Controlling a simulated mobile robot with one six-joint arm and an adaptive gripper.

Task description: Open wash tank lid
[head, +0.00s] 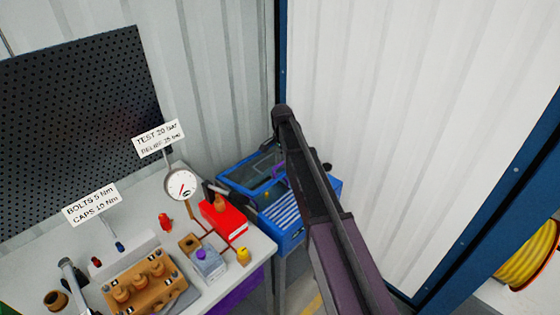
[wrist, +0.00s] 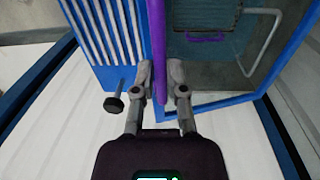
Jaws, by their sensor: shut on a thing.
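The blue wash tank (head: 283,240) stands in the corner beyond the workbench, with a slatted blue panel and a dark glassy area at its top. It fills the upper part of the wrist view (wrist: 92,75). A purple bar (wrist: 158,40) runs along the border between the slats and the glassy area. My gripper (wrist: 160,70) is shut on this bar, one finger on each side. In the head view my arm hides the gripper, and a bit of purple (head: 278,172) shows beside it. How far the lid stands open I cannot tell.
A workbench (head: 215,285) with a red container (head: 222,222), a gauge (head: 181,184) and a wooden block with several plugs (head: 140,287) is at left. Corrugated walls close in behind the tank. A dark knob (wrist: 113,104) sticks out left of my gripper. A yellow hose reel (head: 530,258) is at right.

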